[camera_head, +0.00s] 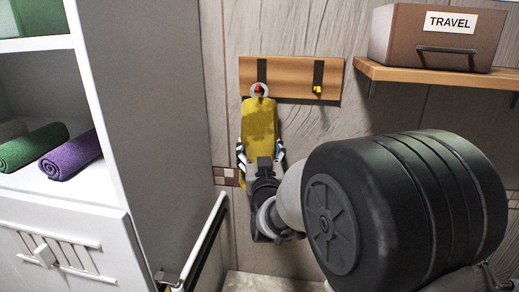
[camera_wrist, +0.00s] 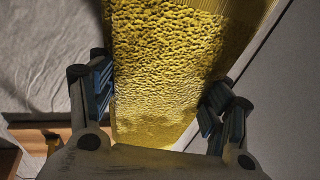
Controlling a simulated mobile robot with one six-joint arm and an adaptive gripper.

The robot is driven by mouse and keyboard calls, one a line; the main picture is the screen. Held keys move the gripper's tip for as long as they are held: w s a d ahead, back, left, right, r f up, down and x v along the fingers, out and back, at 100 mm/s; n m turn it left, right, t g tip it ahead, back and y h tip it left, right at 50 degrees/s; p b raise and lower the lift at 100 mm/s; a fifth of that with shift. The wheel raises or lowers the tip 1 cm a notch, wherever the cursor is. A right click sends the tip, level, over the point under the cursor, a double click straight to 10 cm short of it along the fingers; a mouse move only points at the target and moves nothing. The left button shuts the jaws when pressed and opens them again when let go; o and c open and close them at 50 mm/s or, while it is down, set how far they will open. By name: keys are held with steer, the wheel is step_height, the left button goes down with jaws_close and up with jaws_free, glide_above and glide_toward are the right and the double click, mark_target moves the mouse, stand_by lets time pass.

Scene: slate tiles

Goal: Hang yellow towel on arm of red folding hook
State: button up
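The yellow towel (camera_head: 259,121) hangs lengthwise against the wall, just below the red folding hook (camera_head: 258,88) on the left of a wooden board. A pale ring surrounds the red hook at the towel's top; whether it belongs to the towel is unclear. My gripper (camera_head: 261,157) is at the towel's lower part, its fingers spread wide on either side. In the wrist view, the towel (camera_wrist: 165,75) runs between the spread fingers of my gripper (camera_wrist: 158,100), close to both pads. I see no clear grip on it.
The wooden board (camera_head: 291,78) also bears a yellow hook (camera_head: 318,89) at right. A brown TRAVEL box (camera_head: 425,40) stands on a wall shelf (camera_head: 440,77) at right. A white cabinet (camera_head: 85,205) with rolled green (camera_head: 28,146) and purple towels (camera_head: 70,154) stands at left.

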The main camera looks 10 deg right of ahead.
steer(key=o, duration=0.3)
steer(key=shift+s+f, duration=0.1)
steer(key=v, duration=1.2)
steer(key=s+a+f+n+g+y+b, duration=0.1)
steer(key=s+a+f+g+y+b, duration=0.15)
steer(key=s+f+g+b, duration=0.75)
steer(key=s+d+f+g, duration=0.1)
steer(key=s+f, duration=0.3)
steer(key=s, duration=0.2)
steer(key=s+f+g+b, duration=0.1)
steer(key=s+f+g, duration=0.1)
steer(key=s, duration=0.4)
steer(key=s+d+f+g+b, duration=0.1)
steer(key=s+f+g, duration=0.1)
steer(key=s+f, duration=0.3)
steer(key=shift+s+d+f+n, duration=0.15)
steer(key=shift+s, duration=0.35)
steer(key=shift+s+d+f+n, duration=0.15)
steer(key=shift+s, duration=0.4)
